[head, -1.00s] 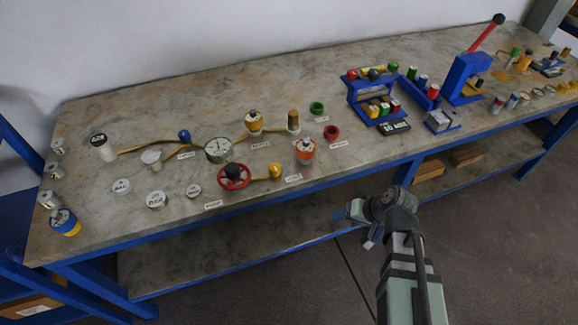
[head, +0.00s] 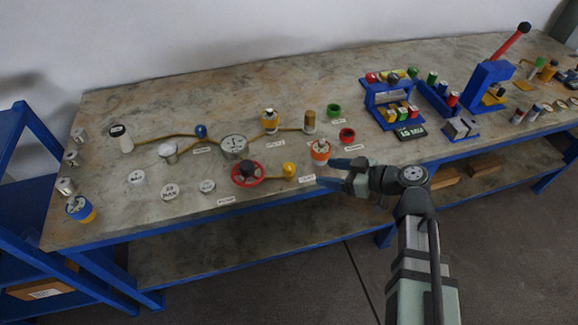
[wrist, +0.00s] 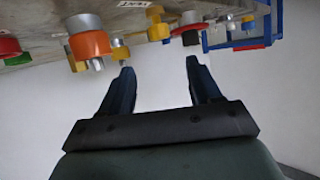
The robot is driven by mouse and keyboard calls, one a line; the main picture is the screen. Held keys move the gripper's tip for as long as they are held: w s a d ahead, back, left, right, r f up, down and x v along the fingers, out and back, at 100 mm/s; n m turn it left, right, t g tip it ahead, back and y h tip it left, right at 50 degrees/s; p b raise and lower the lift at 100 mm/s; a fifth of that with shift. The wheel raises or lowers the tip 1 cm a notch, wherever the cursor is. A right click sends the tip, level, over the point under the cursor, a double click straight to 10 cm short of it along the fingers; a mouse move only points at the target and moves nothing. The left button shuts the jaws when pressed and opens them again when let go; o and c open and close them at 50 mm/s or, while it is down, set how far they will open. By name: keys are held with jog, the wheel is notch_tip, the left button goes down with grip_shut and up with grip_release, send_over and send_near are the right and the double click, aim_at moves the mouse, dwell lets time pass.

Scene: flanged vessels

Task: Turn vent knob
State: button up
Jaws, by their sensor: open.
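A yellow knob (head: 289,170) sits near the bench's front edge, at the end of a short yellow pipe from a red handwheel (head: 240,181). The yellow knob (wrist: 157,29) also shows in the wrist view, beyond the gap between my fingers. My gripper (head: 328,173) is open and empty, just right of the yellow knob at the bench's front edge, and touches nothing that I can see. In the wrist view my gripper's (wrist: 159,68) two fingers are wide apart.
An orange-banded vessel (head: 320,152) stands close behind my fingers. A red ring (head: 347,135) and a green ring (head: 334,111) lie farther back. A round gauge (head: 233,146) stands behind the handwheel. Several white discs, such as one marked MAX (head: 169,192), lie to the left.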

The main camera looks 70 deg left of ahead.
aim_at(290, 168)
jog(key=shift+n, duration=0.3)
jog(key=x, duration=1.3)
jog(key=shift+s+a+f, duration=0.2)
jog(key=shift+s+a, duration=0.05)
jog(key=c, duration=1)
jog(key=shift+d+m+t+y, duration=0.1)
jog(key=shift+m+t+y, duration=0.2)
jog(key=shift+m+t, duration=0.1)
jog(key=m+t+y, duration=0.2)
jog(key=m, duration=0.1)
jog(key=shift+s+d+t, duration=0.1)
jog(key=shift+s+t, duration=0.05)
jog(key=shift+t, duration=0.25)
jog(key=shift+m+t+y, duration=0.6)
jog(key=shift+m+t, duration=0.9)
jog(key=shift+t, duration=0.2)
jog(key=shift+m+t, duration=1.1)
jog(key=shift+t, duration=0.2)
